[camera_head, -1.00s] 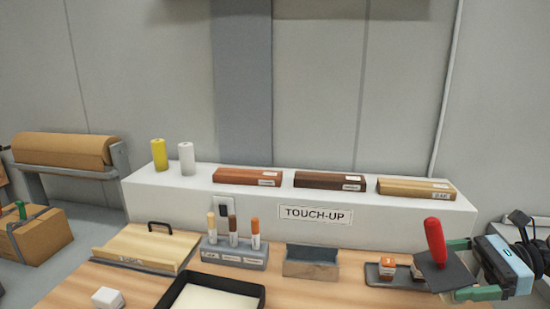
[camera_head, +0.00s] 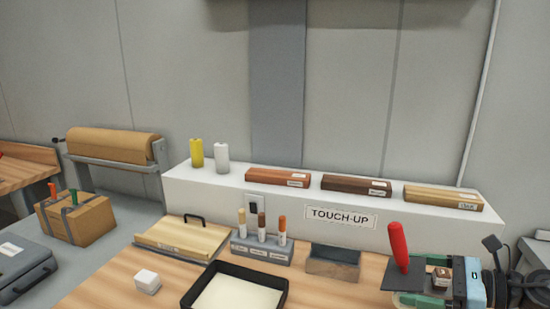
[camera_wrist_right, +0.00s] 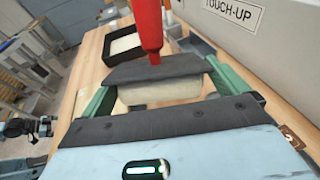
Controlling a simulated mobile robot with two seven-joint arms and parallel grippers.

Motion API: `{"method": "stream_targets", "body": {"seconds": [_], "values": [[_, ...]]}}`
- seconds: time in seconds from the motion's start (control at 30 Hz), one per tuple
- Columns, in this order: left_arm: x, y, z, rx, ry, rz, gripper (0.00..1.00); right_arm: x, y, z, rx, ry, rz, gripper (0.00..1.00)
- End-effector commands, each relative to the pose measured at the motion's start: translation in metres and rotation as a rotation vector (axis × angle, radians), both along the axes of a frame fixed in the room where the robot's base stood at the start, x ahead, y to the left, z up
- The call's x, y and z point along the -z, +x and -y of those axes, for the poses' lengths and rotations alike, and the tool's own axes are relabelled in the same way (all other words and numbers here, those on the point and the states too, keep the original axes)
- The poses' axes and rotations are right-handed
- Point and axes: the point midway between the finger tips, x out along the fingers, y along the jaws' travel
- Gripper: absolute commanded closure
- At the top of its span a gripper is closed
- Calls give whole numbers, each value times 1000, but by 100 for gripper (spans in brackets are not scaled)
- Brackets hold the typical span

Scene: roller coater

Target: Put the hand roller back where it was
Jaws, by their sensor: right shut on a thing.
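The hand roller (camera_head: 398,248) has a red handle, a dark plate and a pale roller under it. My right gripper (camera_head: 408,284) is shut on it at the right end of the wooden table, with the handle pointing up. In the right wrist view the roller (camera_wrist_right: 152,92) sits between the green fingers (camera_wrist_right: 160,92), below the red handle. I cannot tell whether it touches the table. A black tray (camera_head: 246,267) with a cream-coloured bottom stands at the table's front. My left gripper is not in view.
An open grey box (camera_head: 333,268) stands left of the roller. A pen holder (camera_head: 262,250), a wooden board with a black handle (camera_head: 183,240) and a white cube (camera_head: 147,281) are further left. A white ledge (camera_head: 400,212) behind bears wood blocks. Bare tabletop shows between box and tray.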

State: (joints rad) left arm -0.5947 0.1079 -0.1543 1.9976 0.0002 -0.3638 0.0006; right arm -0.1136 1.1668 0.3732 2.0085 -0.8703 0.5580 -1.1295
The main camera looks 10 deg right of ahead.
Motion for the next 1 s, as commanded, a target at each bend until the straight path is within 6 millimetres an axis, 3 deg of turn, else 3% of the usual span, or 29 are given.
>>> {"method": "stream_targets", "body": {"seconds": [0.3, 0.77, 1.0], "values": [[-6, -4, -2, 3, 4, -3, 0, -1, 11, -35, 122, -5, 1, 34], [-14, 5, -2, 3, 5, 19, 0, -1, 16, -57, 235, 2, 9, 34], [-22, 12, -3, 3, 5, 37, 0, 1, 14, -77, 316, 12, 2, 34]]}}
